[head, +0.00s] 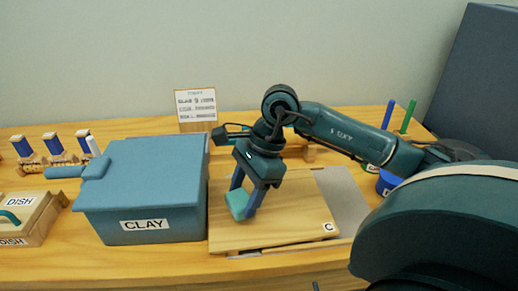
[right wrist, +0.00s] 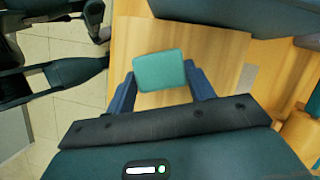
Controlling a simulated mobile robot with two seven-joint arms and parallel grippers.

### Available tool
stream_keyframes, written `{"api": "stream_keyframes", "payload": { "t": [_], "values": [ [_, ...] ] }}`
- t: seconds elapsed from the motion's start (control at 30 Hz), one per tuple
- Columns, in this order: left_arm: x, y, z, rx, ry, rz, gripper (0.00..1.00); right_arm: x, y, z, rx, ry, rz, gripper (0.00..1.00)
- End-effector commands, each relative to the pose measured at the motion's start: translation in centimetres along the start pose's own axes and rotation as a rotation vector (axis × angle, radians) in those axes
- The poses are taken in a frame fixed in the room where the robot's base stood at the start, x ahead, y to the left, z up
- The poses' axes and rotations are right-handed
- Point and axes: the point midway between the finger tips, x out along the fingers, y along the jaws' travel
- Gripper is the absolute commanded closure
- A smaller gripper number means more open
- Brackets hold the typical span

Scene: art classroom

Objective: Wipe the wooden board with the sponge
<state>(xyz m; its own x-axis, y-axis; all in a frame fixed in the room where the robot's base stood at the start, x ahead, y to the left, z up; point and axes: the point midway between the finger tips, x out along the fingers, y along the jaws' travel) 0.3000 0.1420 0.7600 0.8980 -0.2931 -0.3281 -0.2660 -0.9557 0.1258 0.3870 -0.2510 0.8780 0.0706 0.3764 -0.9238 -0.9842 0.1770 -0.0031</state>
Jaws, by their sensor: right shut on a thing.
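The wooden board (head: 290,222), marked C, lies on the table right of the clay box. A teal sponge (head: 238,204) is held between the fingers of my right gripper (head: 243,200), over the left part of the board. In the right wrist view the sponge (right wrist: 160,70) sits between the two blue fingers, with the board (right wrist: 212,52) beneath. I cannot tell whether the sponge touches the board.
A blue box labelled CLAY (head: 150,205) stands close to the board's left edge. A grey sheet (head: 345,200) lies at the board's right. A small sign (head: 196,105) stands behind. A wooden dish box (head: 28,225) is at far left. A blue container (head: 388,183) is at right.

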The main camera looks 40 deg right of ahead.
Motion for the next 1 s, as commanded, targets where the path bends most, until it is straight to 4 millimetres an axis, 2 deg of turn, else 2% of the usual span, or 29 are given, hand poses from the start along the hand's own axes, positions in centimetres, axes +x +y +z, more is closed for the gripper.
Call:
{"api": "stream_keyframes", "payload": {
  "t": [0.6,1.0],
  "values": [
    [1.5,1.2,0.8,-0.033,-0.111,0.032,0.25,-5.6,-0.3,1.1,0.013,0.001,-0.005,0.68],
    [1.9,1.1,1.3,-0.035,-0.128,0.032,0.25,-6.0,-0.3,1.2,0.014,0.001,-0.004,0.68]
  ]
}}
